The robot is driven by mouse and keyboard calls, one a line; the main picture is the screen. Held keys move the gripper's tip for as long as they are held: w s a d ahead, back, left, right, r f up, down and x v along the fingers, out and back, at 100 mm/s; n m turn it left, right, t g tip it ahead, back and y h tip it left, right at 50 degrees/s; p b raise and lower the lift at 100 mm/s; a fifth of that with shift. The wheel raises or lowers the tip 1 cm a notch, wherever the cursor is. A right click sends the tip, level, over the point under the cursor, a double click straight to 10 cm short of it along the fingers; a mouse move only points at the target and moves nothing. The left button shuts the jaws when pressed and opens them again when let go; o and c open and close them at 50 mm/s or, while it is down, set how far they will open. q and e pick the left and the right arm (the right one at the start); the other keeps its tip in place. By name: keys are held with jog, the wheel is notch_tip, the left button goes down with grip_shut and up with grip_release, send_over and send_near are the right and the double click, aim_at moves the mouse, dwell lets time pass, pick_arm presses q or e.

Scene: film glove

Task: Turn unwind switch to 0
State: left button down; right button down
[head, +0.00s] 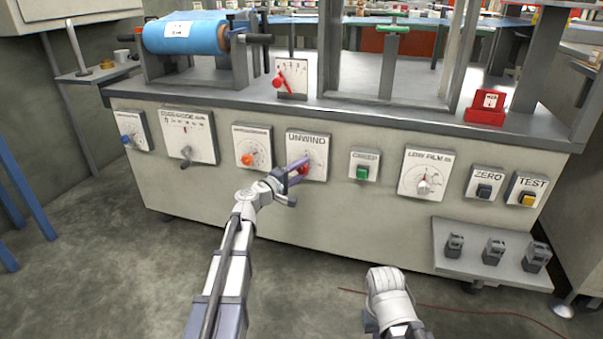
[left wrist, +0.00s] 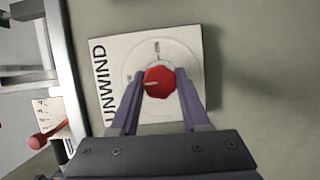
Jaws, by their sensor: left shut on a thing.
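The UNWIND switch is a white plate (head: 317,144) with a red knob on the front of the machine, left of the green button. In the left wrist view the plate (left wrist: 103,45) is turned on its side, and the red knob (left wrist: 158,83) sits between the two fingers. My left gripper (head: 297,172) reaches the knob from below left, its purple fingers shut on the knob's two sides; it also shows in the left wrist view (left wrist: 157,92). A pale pointer line shows on the knob. The dial marks are too small to read. My right arm's gripper is not visible.
An orange-knob dial (head: 247,160) is just left of the switch, and a green button (head: 362,172) is to its right. The LOW FILM dial (head: 425,186) is farther right. A shelf with grey blocks (head: 490,275) juts out at lower right.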

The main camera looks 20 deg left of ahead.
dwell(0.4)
pick_arm(q)
jog(key=shift+c, duration=1.9)
grip_release()
jog(key=v, duration=0.7)
jog(key=shift+s+a, duration=0.2)
jog(key=shift+s, duration=0.15)
jog(key=shift+f, duration=0.15)
